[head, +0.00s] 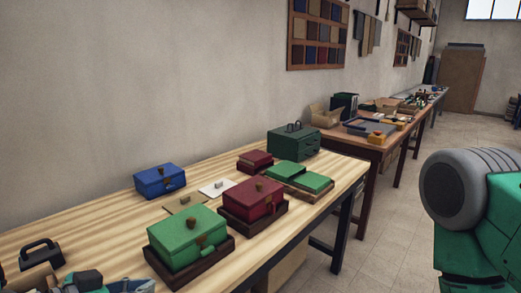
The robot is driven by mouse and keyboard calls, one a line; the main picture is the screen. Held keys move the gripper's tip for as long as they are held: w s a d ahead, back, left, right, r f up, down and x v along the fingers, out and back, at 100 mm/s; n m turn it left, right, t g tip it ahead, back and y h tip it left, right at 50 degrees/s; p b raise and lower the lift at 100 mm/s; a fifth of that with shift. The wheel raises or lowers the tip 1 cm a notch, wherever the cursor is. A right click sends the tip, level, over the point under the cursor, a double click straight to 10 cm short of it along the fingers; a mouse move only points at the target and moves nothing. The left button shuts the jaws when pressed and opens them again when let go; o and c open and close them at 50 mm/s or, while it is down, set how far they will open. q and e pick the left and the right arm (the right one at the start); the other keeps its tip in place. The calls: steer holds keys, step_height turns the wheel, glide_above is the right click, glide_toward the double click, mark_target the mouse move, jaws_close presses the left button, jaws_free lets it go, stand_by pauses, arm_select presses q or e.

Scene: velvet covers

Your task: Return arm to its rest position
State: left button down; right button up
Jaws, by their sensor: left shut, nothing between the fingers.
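My left gripper (118,284) shows only in part at the bottom left edge of the head view, low over the near end of the wooden table (70,228). It is shut and holds nothing. Much of it is cut off by the frame. A green and grey part of my right arm fills the right edge, beside the table. My right gripper is out of view.
A green box (186,236) and a dark red box (252,199) sit on dark trays. A blue box (160,181), green pads (286,169) and a dark green case (293,143) stand farther back. A black-handled tool (40,253) lies near the gripper. Floor at right is clear.

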arm_select(q)
steer(key=s+f+n+g+y, duration=0.35)
steer(key=s+f, duration=0.45)
steer(key=f, duration=0.6)
steer(key=s+a+f+n+g+y, duration=0.1)
steer(key=s+a+f+g+y, duration=0.1)
steer(key=s+f, duration=0.3)
steer(key=s+a+f+g+y, duration=0.3)
steer(key=s+f+g, duration=0.1)
steer(key=s, duration=0.6)
steer(key=shift+s+a+f+n, duration=0.15)
steer(key=shift+f+n, duration=0.2)
steer(key=shift+f, duration=0.45)
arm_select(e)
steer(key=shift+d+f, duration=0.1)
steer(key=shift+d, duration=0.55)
arm_select(q)
steer(key=shift+a, duration=0.1)
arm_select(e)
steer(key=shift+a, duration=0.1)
arm_select(q)
steer(key=shift+a+f, duration=0.1)
steer(key=shift+a, duration=0.15)
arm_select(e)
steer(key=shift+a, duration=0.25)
arm_select(q)
steer(key=shift+d, duration=0.25)
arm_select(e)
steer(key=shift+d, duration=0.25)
